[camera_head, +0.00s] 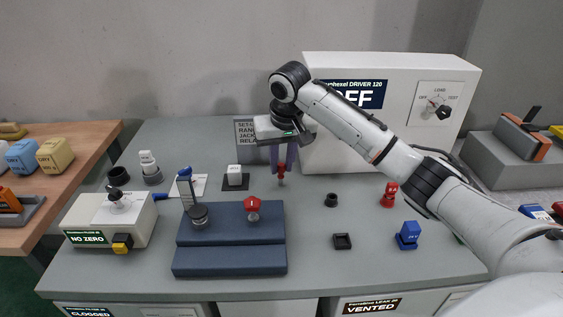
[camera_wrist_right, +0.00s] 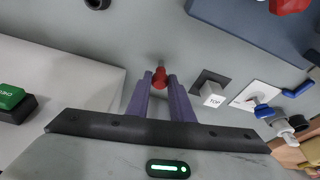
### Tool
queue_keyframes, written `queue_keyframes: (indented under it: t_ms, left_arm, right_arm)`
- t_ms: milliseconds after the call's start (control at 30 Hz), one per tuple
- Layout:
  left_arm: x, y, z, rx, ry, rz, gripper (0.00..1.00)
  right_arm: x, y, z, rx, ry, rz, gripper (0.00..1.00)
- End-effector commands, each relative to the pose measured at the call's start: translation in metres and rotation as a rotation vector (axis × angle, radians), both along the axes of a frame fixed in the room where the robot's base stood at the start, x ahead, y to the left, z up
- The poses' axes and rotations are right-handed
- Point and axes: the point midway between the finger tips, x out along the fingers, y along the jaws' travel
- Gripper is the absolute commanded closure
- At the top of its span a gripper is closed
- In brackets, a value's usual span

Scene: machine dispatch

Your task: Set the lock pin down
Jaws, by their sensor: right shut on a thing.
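My right gripper (camera_head: 281,163) reaches in from the right over the back middle of the grey table. Its purple fingers are shut on a small lock pin (camera_head: 281,172) with a red head and a thin metal shank pointing down. In the right wrist view the lock pin (camera_wrist_right: 159,76) sits between the two fingertips (camera_wrist_right: 160,84). Its tip is at or just above the table top; I cannot tell if it touches. My left gripper is not in view.
A white TOP block (camera_head: 235,176) on a dark pad stands left of the pin. A blue stepped block (camera_head: 230,258) with a red knob (camera_head: 252,205) is in front. The white driver box (camera_head: 330,140) stands behind to the right. Grey table (camera_head: 300,215) around the pin is clear.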

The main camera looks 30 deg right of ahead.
Motion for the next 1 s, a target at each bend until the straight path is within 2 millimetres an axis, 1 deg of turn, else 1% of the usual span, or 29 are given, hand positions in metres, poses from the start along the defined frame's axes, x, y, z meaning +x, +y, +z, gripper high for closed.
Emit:
queue_keyframes:
  t_ms: [167, 200, 300, 567, 667, 767, 833, 1000]
  left_arm:
    - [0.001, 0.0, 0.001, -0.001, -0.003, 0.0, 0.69]
    - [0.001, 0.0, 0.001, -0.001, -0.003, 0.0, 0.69]
    - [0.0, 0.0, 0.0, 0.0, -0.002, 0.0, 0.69]
    - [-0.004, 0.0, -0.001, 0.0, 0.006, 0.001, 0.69]
    - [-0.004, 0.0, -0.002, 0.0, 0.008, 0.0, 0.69]
    - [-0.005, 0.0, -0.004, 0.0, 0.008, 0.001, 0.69]
    - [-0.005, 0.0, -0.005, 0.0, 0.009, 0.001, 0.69]
    - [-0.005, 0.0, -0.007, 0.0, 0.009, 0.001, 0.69]
  right_arm:
    - [0.0, 0.0, -0.003, 0.0, 0.001, 0.0, 1.0]
    - [0.0, 0.0, -0.003, 0.0, 0.0, 0.0, 0.76]
    - [0.0, 0.0, -0.003, 0.0, 0.0, 0.0, 0.61]
    - [0.0, 0.0, -0.003, 0.0, 0.0, 0.0, 0.61]
    - [0.0, 0.0, 0.002, 0.0, -0.002, 0.0, 0.61]
    - [-0.002, 0.002, 0.013, 0.001, -0.005, 0.002, 0.61]
    - [-0.005, 0.003, 0.025, 0.001, -0.006, 0.002, 0.61]
    - [-0.014, 0.007, 0.063, 0.001, -0.007, 0.002, 0.61]
